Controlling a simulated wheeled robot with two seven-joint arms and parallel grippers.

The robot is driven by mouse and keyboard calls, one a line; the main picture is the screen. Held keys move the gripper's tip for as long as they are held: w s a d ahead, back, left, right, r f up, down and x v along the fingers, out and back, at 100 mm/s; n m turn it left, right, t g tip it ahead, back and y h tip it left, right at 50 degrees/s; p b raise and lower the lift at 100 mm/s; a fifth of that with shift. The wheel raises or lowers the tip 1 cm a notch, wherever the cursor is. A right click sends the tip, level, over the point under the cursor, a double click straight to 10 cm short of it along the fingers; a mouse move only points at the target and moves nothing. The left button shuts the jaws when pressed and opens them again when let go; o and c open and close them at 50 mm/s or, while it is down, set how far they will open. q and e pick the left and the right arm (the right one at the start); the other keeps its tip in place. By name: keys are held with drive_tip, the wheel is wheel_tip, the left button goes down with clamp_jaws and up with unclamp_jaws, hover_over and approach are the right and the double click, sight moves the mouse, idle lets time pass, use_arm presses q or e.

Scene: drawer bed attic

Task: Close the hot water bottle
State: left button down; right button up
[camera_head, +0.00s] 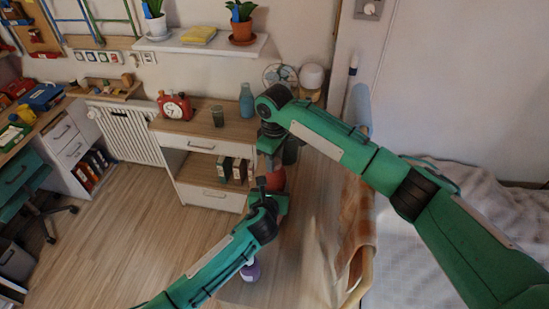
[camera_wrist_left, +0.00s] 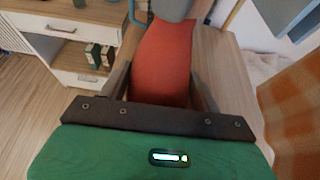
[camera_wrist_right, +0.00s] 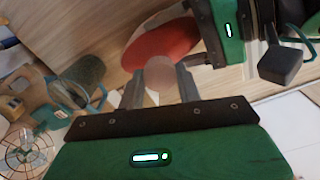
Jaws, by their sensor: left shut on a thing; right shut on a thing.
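The red hot water bottle (camera_head: 276,180) is held upright or nearly so in front of the low cabinet. It fills the middle of the left wrist view (camera_wrist_left: 163,62). My left gripper (camera_head: 268,188) is shut on its body, one finger on each side. My right gripper (camera_head: 284,150) is above, at the bottle's top end. In the right wrist view its fingers (camera_wrist_right: 160,84) are shut on a pale pinkish round piece, which looks like the stopper (camera_wrist_right: 160,72), against the red bottle (camera_wrist_right: 165,43). Whether the stopper is seated in the neck cannot be told.
A fan (camera_head: 280,74) stands behind my right arm. An orange checked blanket (camera_head: 356,215) hangs at the right. The floor at left is clear.

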drive_tip(key=shift+m, duration=1.2)
drive_tip(key=o, duration=1.2)
drive_tip(key=shift+c, duration=0.2)
wheel_tip(320, 180, up, 12)
use_arm(q)
drive_tip(key=shift+c, duration=1.2)
unclamp_jaws()
